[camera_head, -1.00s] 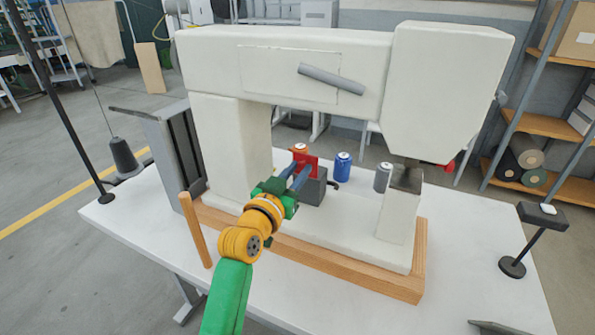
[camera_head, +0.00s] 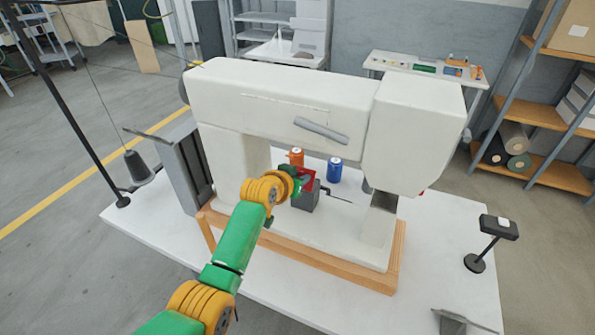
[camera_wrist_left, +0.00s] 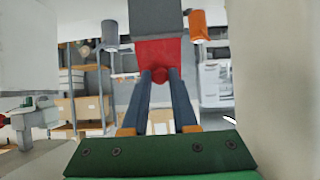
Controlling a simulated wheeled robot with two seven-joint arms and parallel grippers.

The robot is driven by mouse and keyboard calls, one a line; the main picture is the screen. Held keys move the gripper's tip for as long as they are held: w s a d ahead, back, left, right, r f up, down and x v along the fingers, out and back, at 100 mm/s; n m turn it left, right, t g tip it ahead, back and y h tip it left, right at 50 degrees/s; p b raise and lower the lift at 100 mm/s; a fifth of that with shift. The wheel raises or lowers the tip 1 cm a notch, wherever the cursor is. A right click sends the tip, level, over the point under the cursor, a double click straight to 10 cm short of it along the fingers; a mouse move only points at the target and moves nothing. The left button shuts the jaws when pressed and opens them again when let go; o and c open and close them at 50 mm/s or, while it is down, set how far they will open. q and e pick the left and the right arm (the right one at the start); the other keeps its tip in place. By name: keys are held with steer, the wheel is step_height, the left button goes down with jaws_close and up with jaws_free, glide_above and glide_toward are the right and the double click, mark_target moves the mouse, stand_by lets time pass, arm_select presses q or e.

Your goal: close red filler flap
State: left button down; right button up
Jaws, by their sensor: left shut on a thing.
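The red filler flap (camera_head: 308,180) is on the small grey box (camera_head: 305,199) under the arm of the large white machine (camera_head: 285,100). My left gripper (camera_wrist_left: 160,77) is shut on the red knob of the flap (camera_wrist_left: 158,52), its two blue fingers meeting there in the left wrist view. The grey box (camera_wrist_left: 155,17) shows beyond the flap in that view. In the head view my left wrist partly hides the flap and the fingertips, so I cannot tell the flap's exact angle. My right gripper is not in view.
An orange can (camera_head: 296,158) stands behind the grey box and a blue can (camera_head: 334,170) to its right. The machine's white pillar (camera_head: 228,160) is close left of my wrist. A wooden frame (camera_head: 350,271) edges the machine on the white table (camera_head: 440,240).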

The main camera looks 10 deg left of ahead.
arm_select(q)
steer(key=shift+w+g, duration=0.15)
steer(key=shift+g, duration=0.25)
steer(key=c, duration=0.7)
jaws_free()
steer(key=p+v, duration=0.1)
steer(key=v, duration=0.6)
steer(key=shift+d, duration=0.1)
